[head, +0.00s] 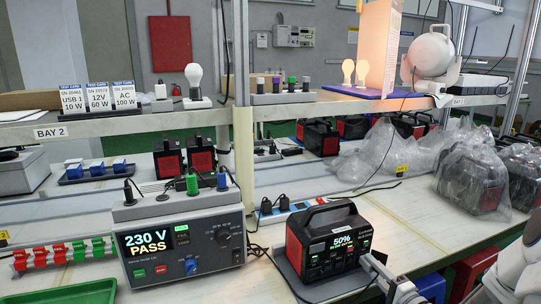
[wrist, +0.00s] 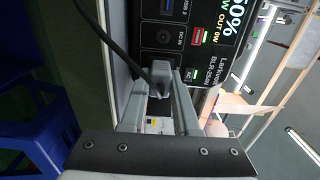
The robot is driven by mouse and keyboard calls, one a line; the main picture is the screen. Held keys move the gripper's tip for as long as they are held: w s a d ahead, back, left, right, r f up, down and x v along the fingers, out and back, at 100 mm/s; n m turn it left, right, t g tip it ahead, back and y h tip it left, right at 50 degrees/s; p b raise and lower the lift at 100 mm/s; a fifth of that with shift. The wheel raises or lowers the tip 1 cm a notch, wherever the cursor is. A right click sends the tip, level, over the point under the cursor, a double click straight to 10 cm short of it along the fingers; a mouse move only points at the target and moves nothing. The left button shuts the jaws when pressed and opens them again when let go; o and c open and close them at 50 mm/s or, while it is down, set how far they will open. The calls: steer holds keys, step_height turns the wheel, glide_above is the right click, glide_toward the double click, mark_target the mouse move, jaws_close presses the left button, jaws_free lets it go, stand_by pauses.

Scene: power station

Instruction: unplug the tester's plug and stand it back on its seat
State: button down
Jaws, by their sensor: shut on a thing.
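The tester (head: 182,240) is a grey box at the front centre-left, its screen reading 230 V PASS. Several plugs, including black, green and blue ones, stand on its top; I cannot tell which spot is the empty seat. The power station (head: 325,243), black and red, stands to its right with its screen at 50%. My gripper (head: 376,264) is at the lower right of its front.
A power strip (head: 285,211) lies behind the power station. A green tray (head: 62,293) is at the lower left, with red and green clips (head: 60,256) behind it. Bagged units (head: 470,180) stand at right. A shelf (head: 130,122) runs above the bench.

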steer(key=shift+s+d, duration=0.1)
steer(key=shift+s, duration=0.1)
stand_by(0.3)
steer(key=shift+b+v, duration=0.4)
steer(key=shift+v, duration=1.5)
